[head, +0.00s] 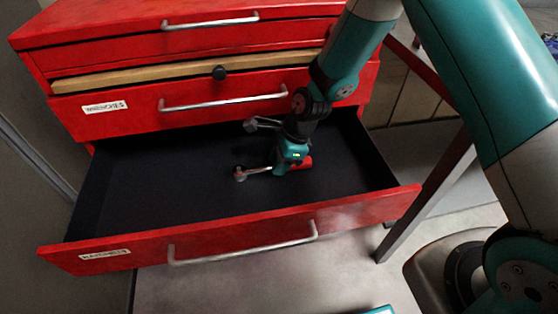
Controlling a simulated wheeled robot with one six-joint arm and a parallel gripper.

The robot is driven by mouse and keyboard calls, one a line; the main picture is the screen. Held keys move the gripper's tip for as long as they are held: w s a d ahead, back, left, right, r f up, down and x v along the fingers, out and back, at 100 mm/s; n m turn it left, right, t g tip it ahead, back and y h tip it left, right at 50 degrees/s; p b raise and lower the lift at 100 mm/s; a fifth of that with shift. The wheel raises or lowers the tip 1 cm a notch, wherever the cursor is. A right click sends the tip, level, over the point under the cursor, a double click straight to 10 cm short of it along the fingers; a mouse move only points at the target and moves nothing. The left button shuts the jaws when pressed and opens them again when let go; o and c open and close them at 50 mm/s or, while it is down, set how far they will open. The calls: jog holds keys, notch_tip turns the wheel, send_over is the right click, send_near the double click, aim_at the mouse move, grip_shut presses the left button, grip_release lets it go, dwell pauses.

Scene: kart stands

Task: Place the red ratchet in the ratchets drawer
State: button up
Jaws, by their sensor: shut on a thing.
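The red ratchet (302,163) shows in the head view with its silver head to the left and its red handle to the right. My gripper (287,165) is shut on it around the middle, and the jaws hide that part. The ratchet is over the dark floor of the open bottom drawer (160,190), inside its walls. I cannot tell whether it touches the floor. The drawer has a red front with a silver handle and a white label (105,254) that seems to read "ratchets".
The red cabinet (150,60) has closed drawers above, with a wooden strip (150,77) and a black knob (219,72). A table leg (430,195) stands close right of the open drawer. The drawer's left side is bare.

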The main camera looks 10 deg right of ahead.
jog(key=shift+f, duration=0.15)
jog(key=o, duration=1.1)
jog(key=shift+c, duration=0.2)
